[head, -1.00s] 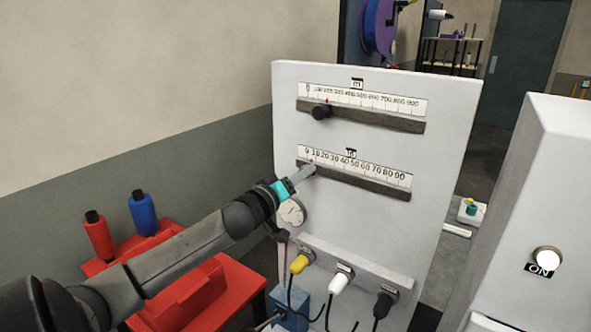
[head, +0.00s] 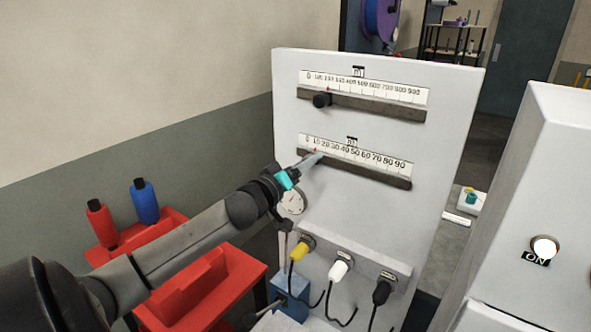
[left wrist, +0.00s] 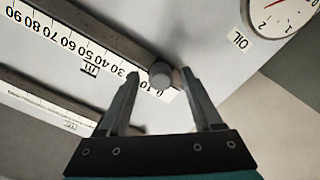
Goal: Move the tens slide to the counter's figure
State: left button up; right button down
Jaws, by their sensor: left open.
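The white panel (head: 430,140) carries two scales. The tens scale (head: 360,153) is the lower one, marked 0 to 90, with a dark rail (head: 375,174) under it. A small red pointer (head: 316,150) shows near its 10. My left gripper (head: 312,161) is at the rail's left part and hides the tens knob in the head view. In the left wrist view the round grey knob (left wrist: 161,75) stands between the open fingers near the 0–10 end, with gaps beside it. I make out no separate counter figure. My right gripper is not in view.
The upper slide's black knob (head: 322,100) sits near its scale's left end. A gauge (head: 292,201) is below left of the tens rail; it also shows in the wrist view (left wrist: 283,15). Plugged cables (head: 341,268) and red bins (head: 205,290) are lower down.

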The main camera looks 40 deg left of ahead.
pick_arm(q)
jog(key=s+d, duration=0.1)
jog(key=s, duration=1.4)
jog(key=shift+d, duration=0.3)
